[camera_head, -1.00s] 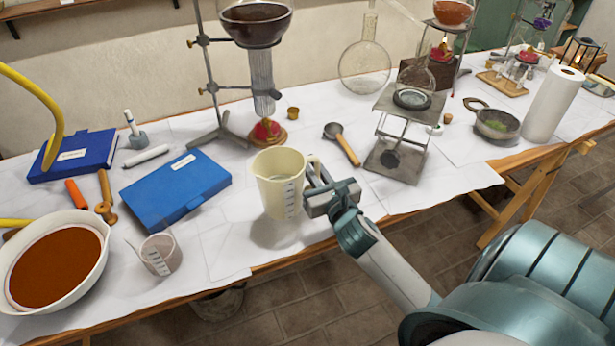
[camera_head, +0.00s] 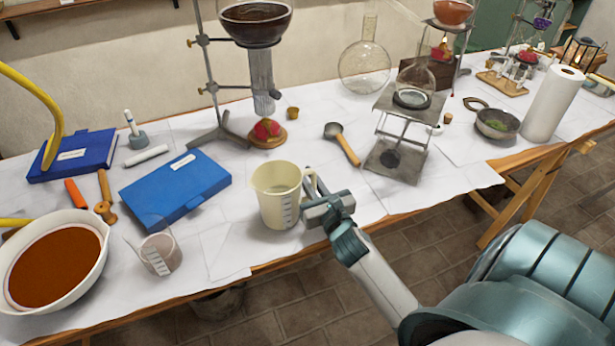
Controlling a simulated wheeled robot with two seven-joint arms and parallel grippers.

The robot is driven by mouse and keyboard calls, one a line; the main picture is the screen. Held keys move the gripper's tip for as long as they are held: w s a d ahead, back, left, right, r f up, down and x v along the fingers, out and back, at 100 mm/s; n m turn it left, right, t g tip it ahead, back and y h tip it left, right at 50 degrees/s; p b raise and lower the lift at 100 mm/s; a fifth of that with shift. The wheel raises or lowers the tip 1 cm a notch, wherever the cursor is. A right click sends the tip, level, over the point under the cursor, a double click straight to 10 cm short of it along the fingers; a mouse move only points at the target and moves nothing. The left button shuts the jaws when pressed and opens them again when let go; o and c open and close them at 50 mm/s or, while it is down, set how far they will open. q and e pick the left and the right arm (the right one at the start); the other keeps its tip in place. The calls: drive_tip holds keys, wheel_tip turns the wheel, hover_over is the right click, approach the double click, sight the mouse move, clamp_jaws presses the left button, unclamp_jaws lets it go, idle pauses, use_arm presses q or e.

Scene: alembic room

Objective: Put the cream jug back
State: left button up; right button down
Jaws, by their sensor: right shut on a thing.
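The cream jug (camera_head: 277,207) is a pale cream measuring jug with grey marks on its side and a handle on its right. It is upright near the front edge of the table, to the right of the blue case. My right gripper (camera_head: 318,204) is at its right side, shut on the handle. The jug's base is at or just above the white table cover; I cannot tell for certain whether it touches. The fingertips are partly hidden around the handle. My left gripper is not in view.
A small clear beaker (camera_head: 158,254) and a large white bowl of brown stuff (camera_head: 103,262) stand to the left. The blue case (camera_head: 175,188) lies close behind left. A dark spoon (camera_head: 345,146) and a lab jack (camera_head: 398,160) are behind right. The cover (camera_head: 235,230) around the jug is clear.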

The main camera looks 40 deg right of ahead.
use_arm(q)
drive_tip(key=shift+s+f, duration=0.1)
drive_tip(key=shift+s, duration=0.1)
use_arm(e)
drive_tip(key=c, duration=1.8)
unclamp_jaws()
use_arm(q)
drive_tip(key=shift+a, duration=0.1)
use_arm(e)
drive_tip(key=shift+r, duration=0.1)
